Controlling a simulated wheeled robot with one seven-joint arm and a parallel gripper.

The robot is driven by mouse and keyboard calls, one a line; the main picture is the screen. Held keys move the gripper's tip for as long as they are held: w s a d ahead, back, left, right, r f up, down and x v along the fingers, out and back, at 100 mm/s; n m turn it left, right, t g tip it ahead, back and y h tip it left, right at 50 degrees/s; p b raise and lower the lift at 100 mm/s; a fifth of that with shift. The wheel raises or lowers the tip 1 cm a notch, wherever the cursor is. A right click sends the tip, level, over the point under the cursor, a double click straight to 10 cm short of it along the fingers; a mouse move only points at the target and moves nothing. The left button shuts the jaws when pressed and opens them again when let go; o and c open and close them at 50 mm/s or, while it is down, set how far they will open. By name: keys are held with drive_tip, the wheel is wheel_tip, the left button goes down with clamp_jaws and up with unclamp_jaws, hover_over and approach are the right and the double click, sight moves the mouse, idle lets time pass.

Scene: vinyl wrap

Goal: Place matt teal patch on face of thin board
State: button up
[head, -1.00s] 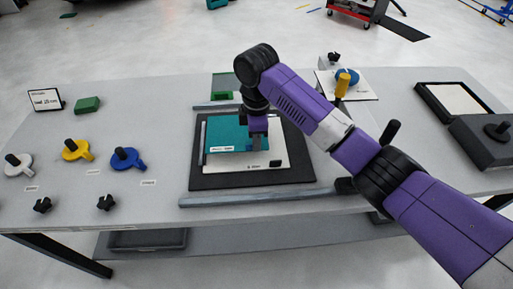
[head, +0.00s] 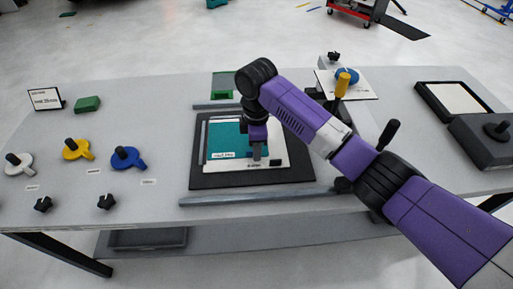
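The teal patch (head: 224,139) lies over the left part of the white thin board (head: 274,150) in the head view, with a small pale label on its lower edge. The board lies on a black mat (head: 225,181). Whether the patch touches the board's face or is just above it cannot be told. My gripper (head: 257,154) points down at the patch's right part, and my wrist hides some of the patch. The finger gap is too small to see, so I cannot tell whether it grips the patch.
Grey bars lie before (head: 258,197) and behind the mat. White, yellow (head: 77,149) and blue (head: 127,158) handled tools, a green block (head: 87,104) and black knobs stand at left. A yellow-handled tool (head: 342,84) stands behind my arm; a dark press-like box (head: 485,140) is at right.

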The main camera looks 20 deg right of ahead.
wheel_tip(320, 180, up, 12)
drive_tip(key=shift+r, duration=0.15)
idle(0.4)
idle(0.4)
